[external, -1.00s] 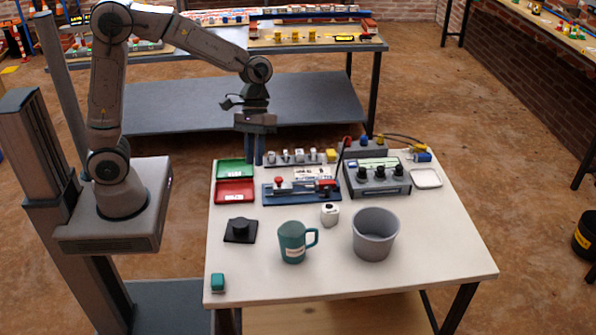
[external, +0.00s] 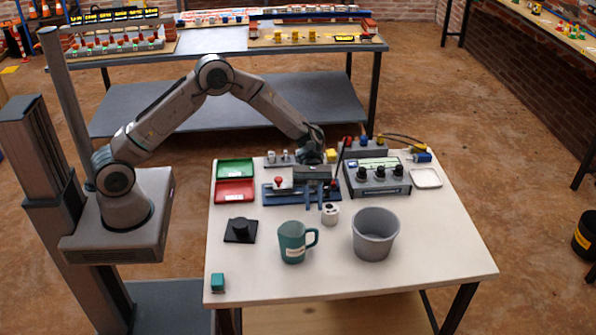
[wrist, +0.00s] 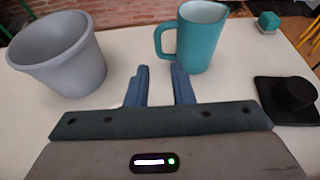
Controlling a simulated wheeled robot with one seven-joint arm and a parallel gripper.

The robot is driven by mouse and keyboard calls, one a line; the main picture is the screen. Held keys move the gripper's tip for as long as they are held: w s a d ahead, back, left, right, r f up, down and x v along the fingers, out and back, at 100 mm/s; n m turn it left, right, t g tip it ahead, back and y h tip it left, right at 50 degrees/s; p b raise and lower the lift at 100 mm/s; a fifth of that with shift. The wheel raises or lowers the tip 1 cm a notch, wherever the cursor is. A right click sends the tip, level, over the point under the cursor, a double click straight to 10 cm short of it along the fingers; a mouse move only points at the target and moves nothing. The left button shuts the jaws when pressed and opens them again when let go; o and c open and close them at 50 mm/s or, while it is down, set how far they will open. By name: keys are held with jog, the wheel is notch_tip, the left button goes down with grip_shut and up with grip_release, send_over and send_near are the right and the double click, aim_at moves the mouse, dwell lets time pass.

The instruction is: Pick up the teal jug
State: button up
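The teal jug (external: 291,243) stands upright near the front middle of the table, with a pale label and its handle on the right. In the wrist view the jug (wrist: 201,40) is just beyond my fingertips, slightly right, its handle on the left. My gripper (external: 314,206) is above the table behind the jug, near the small white container. In the wrist view my gripper (wrist: 162,69) shows two blue fingers apart with nothing between them. It is open and not touching the jug.
A grey bucket (external: 374,236) stands right of the jug. A small white container (external: 331,215) is behind it. A black knobbed block (external: 240,231) and a teal cube (external: 218,282) are left. Red and green trays (external: 235,169) and a control box (external: 378,178) are at the back.

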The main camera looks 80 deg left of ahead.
aim_at(300, 242)
jog(key=p+x, duration=0.1)
jog(key=x, duration=0.6)
jog(key=shift+d+f, duration=0.1)
jog(key=shift+d, duration=0.2)
jog(key=p+x, duration=0.1)
jog(key=x, duration=0.4)
jog(key=shift+w, duration=0.1)
grip_shut()
